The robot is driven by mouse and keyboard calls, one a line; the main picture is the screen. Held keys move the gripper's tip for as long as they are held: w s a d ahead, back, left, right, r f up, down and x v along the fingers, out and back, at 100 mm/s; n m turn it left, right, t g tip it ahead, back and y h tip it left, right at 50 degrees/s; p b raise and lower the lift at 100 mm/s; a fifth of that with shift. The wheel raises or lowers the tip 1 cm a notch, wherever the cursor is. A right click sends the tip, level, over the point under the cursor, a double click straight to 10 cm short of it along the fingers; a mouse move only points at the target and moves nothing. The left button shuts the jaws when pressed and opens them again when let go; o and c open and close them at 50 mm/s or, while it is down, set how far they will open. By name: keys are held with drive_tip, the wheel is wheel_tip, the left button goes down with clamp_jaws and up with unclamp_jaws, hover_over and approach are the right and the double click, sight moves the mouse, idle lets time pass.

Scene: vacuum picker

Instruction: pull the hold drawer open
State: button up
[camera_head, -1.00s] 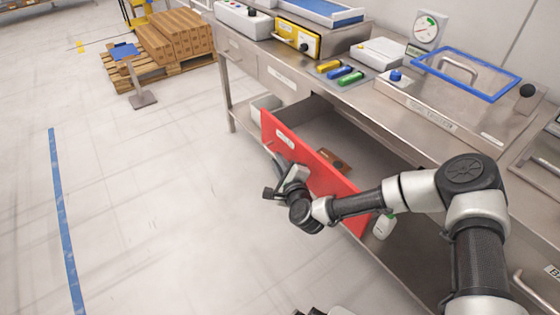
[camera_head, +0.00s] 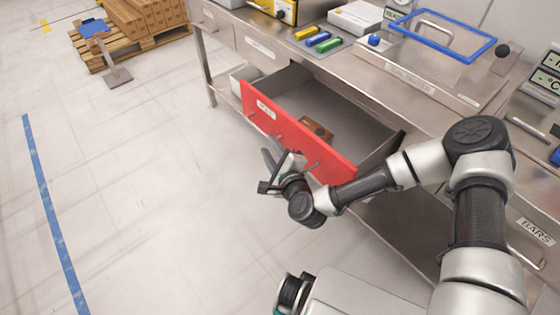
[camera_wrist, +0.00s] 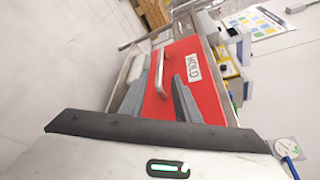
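The hold drawer (camera_head: 285,125) has a red front and stands pulled out from the steel bench, with its grey inside showing. A small brown item (camera_head: 318,131) lies inside. In the wrist view the red front (camera_wrist: 205,105) carries a HOLD label and a silver bar handle (camera_wrist: 158,72). My gripper (camera_head: 268,160) is in front of the drawer face, low and to the left of the handle. In the wrist view my gripper's two fingers (camera_wrist: 157,102) are spread apart, one on each side of the handle's line, with nothing held between them.
The steel bench (camera_head: 365,85) carries coloured blocks (camera_head: 323,42), a blue-framed lid (camera_head: 440,35) and instruments. A BARS drawer (camera_head: 535,230) is at the right. A pallet of boxes (camera_head: 145,25) stands at the back left. The floor (camera_head: 140,200) left of the drawer is clear.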

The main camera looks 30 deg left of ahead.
drive_tip(key=v, duration=0.8)
drive_tip(key=shift+s+p, duration=0.2)
drive_tip(key=shift+p, duration=0.1)
drive_tip(key=shift+d, duration=0.2)
